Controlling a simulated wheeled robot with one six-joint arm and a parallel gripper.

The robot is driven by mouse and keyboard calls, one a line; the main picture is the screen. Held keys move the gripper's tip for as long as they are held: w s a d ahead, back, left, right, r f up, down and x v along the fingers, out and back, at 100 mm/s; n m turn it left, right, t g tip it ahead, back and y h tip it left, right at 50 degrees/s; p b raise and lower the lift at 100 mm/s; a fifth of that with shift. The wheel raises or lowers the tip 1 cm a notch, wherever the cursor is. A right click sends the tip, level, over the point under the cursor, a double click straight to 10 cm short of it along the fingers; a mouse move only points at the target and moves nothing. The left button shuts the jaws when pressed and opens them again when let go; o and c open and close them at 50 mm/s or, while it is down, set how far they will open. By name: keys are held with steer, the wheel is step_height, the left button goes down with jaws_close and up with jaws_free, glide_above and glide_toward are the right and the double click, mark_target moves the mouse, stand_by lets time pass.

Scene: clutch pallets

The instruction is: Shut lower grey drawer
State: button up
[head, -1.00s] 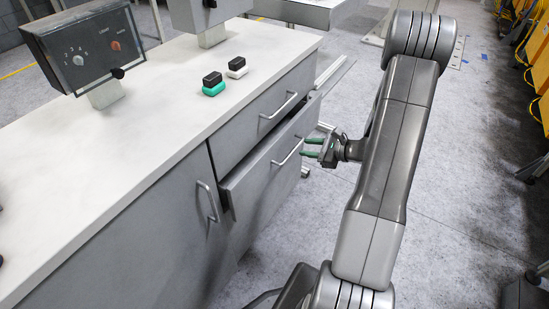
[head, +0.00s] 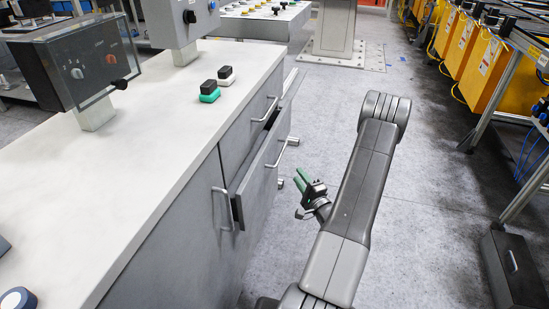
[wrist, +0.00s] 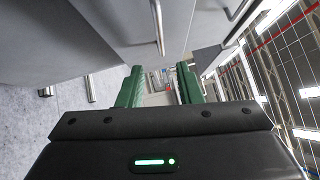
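The lower grey drawer (head: 254,180) is in the right part of the grey cabinet in the head view. It stands partly pulled out, with a dark gap behind the top of its front. Its silver bar handle (head: 282,154) is on the front. My gripper (head: 301,180) is to the right of the drawer front, apart from it, with green fingers pointing up and left. In the wrist view the green fingers (wrist: 160,88) are spread with nothing between them. A silver handle (wrist: 157,28) shows beyond them; I cannot tell which one it is.
The upper drawer (head: 245,128) looks shut, and a cabinet door with an upright handle (head: 222,208) is at its left. The white worktop (head: 150,150) carries control boxes and small buttons. Open floor (head: 400,190) lies to the right. A dark box (head: 510,265) stands far right.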

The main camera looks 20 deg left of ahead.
mark_target(282, 151)
steer(key=x, duration=1.3)
steer(key=shift+w+a, duration=0.25)
jaws_close()
